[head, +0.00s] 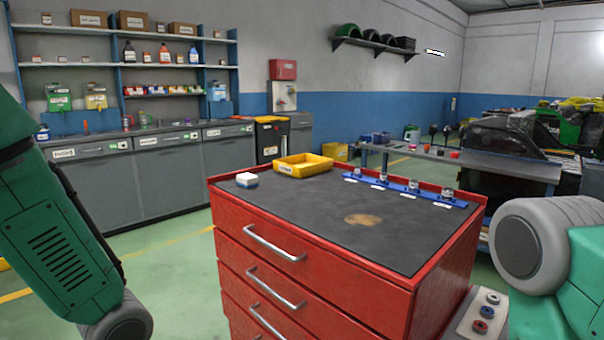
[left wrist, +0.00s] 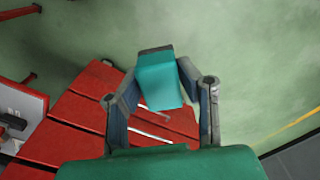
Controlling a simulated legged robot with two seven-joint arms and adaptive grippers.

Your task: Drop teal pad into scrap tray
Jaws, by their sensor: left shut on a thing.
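A teal pad (left wrist: 160,88) shows in the left wrist view between the fingers of my left gripper (left wrist: 157,68), which is shut on it. The pad is tilted and held in the air, with the red drawer fronts and green floor beyond it. A yellow tray (head: 303,171) with a small label I cannot read sits on the far left part of the red cabinet's top in the head view; it looks like the scrap tray. My left gripper and the pad are outside the head view. My right gripper is in neither view.
The red drawer cabinet (head: 300,288) has a dark top.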

